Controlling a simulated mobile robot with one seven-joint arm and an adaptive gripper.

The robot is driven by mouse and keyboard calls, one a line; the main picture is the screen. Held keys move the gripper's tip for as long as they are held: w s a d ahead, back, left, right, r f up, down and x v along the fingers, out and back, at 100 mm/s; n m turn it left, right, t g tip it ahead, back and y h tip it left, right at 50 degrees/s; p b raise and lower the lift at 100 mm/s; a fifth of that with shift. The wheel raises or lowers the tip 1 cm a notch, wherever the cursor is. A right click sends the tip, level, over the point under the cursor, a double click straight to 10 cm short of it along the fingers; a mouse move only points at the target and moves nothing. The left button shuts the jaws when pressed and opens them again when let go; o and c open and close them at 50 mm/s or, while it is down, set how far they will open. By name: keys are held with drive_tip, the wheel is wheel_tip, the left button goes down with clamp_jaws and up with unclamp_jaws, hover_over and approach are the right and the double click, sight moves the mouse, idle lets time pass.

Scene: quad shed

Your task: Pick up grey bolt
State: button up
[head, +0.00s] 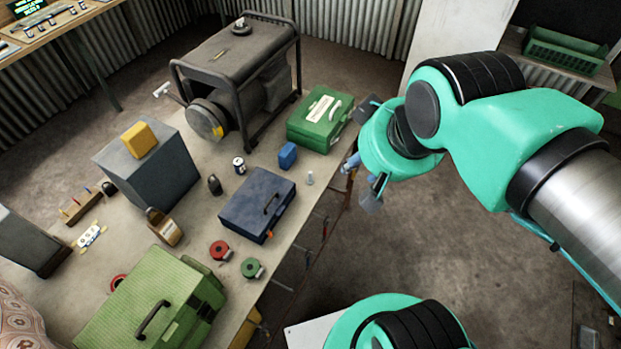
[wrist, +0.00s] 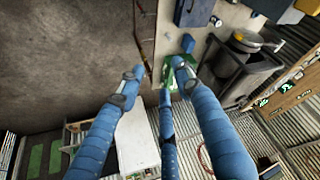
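The grey bolt (head: 310,178) stands upright on the workbench (head: 225,185) near its right edge, between the dark blue case and the green case. It is small, and I cannot make it out in the wrist view. My gripper (head: 360,180) is to the right of the bolt, just past the bench edge and apart from it. In the wrist view, my gripper (wrist: 155,72) has its blue fingers spread apart, with nothing held between them. The arm partly hides the gripper in the head view.
A small blue box (head: 288,155), a green case (head: 320,118) and a dark blue case (head: 257,204) stand close around the bolt. A generator (head: 235,75) stands behind. A can (head: 239,165) and tape rolls (head: 252,268) are further left. Floor right of the bench is open.

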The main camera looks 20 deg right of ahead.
drive_tip(key=shift+w, duration=0.1)
drive_tip(key=n+g, duration=0.5)
drive_tip(key=g, duration=0.1)
hover_over(310, 178)
wheel_tip(310, 178, down, 30)
drive_tip(key=shift+w+d+f, duration=0.2)
drive_tip(key=shift+w+d, duration=0.05)
drive_tip(key=shift+w, duration=0.25)
drive_tip(key=shift+f, duration=0.1)
wheel_tip(310, 178, down, 8)
drive_tip(key=shift+f+b, duration=0.1)
drive_tip(key=shift+b, duration=0.55)
